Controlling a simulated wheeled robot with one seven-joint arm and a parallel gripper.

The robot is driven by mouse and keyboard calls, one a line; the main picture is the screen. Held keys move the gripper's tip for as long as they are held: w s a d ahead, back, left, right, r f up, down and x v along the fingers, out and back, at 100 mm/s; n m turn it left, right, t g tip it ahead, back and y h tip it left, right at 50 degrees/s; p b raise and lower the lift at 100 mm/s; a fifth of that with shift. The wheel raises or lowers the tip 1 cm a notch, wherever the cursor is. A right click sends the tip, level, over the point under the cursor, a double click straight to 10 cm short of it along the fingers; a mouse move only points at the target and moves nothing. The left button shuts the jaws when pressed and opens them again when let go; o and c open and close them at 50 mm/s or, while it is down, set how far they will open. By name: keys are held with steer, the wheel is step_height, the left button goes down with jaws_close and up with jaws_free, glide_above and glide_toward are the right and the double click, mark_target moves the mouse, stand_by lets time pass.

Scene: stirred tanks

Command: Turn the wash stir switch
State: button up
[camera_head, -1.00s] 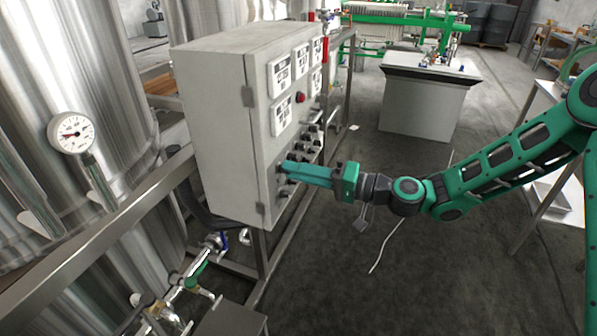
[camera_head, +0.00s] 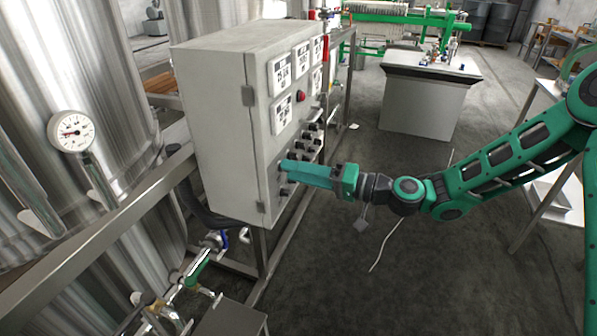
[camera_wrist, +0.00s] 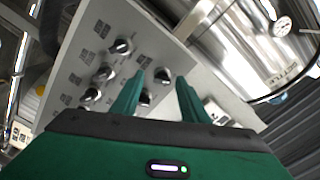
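The control box (camera_head: 222,135) has a front panel with several black rotary switches (camera_head: 308,140). Its labels are too small to read, so I cannot tell which is the wash stir switch. My gripper (camera_head: 284,167) is at the lower part of the panel, its green fingers pointing at it and hiding what lies behind them. In the wrist view my gripper (camera_wrist: 162,77) is open. A switch (camera_wrist: 163,76) shows between its fingertips, with visible space on both sides. Another switch (camera_wrist: 146,98) lies near the left finger, and more switches (camera_wrist: 103,73) are to the left.
A red button (camera_head: 300,97) and several displays (camera_head: 281,75) are above the switches. A steel tank with a round gauge (camera_head: 71,132) stands left of the box. Pipes and valves (camera_head: 197,268) are below. The floor (camera_head: 400,285) to the right is mostly open.

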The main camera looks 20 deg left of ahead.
steer(key=d, duration=1)
steer(key=shift+s+d, duration=0.3)
steer(key=shift+d, duration=0.1)
